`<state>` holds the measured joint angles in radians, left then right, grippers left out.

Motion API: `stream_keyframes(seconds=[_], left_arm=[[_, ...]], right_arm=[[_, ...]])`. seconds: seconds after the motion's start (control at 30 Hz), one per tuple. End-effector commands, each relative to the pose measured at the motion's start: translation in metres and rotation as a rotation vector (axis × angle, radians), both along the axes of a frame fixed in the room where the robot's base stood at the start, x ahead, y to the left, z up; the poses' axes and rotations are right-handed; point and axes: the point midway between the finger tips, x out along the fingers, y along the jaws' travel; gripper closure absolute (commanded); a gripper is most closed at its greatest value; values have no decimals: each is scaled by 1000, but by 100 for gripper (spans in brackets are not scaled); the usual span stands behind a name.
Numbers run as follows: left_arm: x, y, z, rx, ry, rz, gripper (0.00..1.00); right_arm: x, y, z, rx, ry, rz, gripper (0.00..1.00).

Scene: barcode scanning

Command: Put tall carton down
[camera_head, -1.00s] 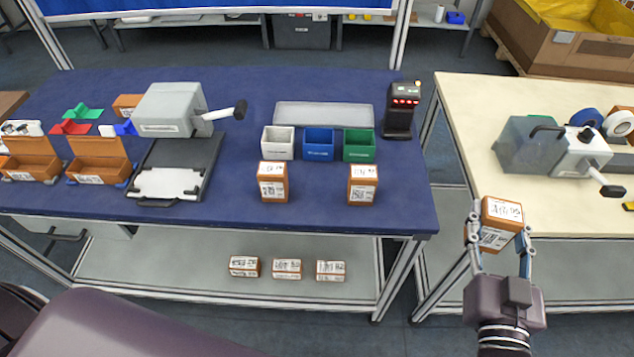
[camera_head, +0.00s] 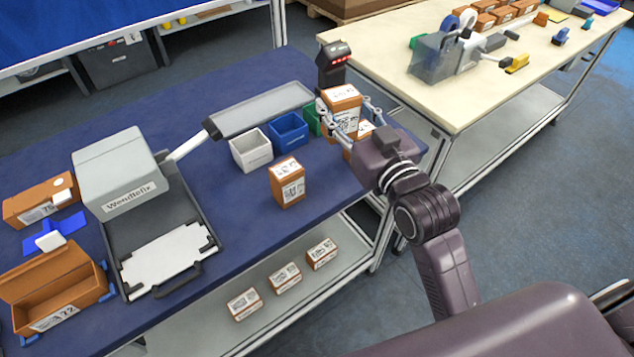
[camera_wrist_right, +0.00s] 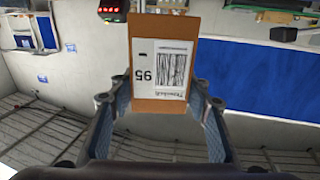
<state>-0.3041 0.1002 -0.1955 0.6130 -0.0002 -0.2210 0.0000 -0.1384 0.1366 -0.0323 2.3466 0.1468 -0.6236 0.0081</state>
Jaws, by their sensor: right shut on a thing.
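The tall carton (camera_head: 341,105) is brown with white labels. My right gripper (camera_head: 342,118) is shut on it, near the right end of the blue table, in front of the scanner with red lights (camera_head: 332,66). In the right wrist view the carton (camera_wrist_right: 160,104) stands between the two fingers, its barcode label facing the camera. Whether its base touches the table is hidden. Another carton (camera_head: 366,128) shows partly behind my right gripper. A further carton (camera_head: 288,181) stands on the table to the left. My left gripper is not in view.
White (camera_head: 250,150), blue (camera_head: 288,134) and green (camera_head: 312,119) bins stand left of the held carton. Several small cartons lie on the lower shelf (camera_head: 222,318). A cream table (camera_head: 450,107) is at right.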

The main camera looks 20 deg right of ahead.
Motion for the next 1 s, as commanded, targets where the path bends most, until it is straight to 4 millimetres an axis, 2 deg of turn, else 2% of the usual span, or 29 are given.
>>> stream_keyframes(seconds=[0.03, 0.1, 0.3, 0.67, 0.77, 0.83, 1.0], left_arm=[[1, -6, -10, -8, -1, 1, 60], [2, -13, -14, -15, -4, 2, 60], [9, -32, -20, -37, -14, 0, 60], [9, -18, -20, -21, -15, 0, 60], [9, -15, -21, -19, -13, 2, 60], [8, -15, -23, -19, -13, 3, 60], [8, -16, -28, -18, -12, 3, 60]], right_arm=[[10, 2, 9, -2, -14, 34, 87], [18, 8, 21, -2, -12, 84, 87], [27, 21, 44, 0, -5, 187, 87], [28, 25, 50, 3, 1, 211, 87], [28, 25, 45, 5, 3, 211, 87], [28, 25, 35, 4, 6, 212, 87], [28, 24, -9, 6, 12, 210, 87]])
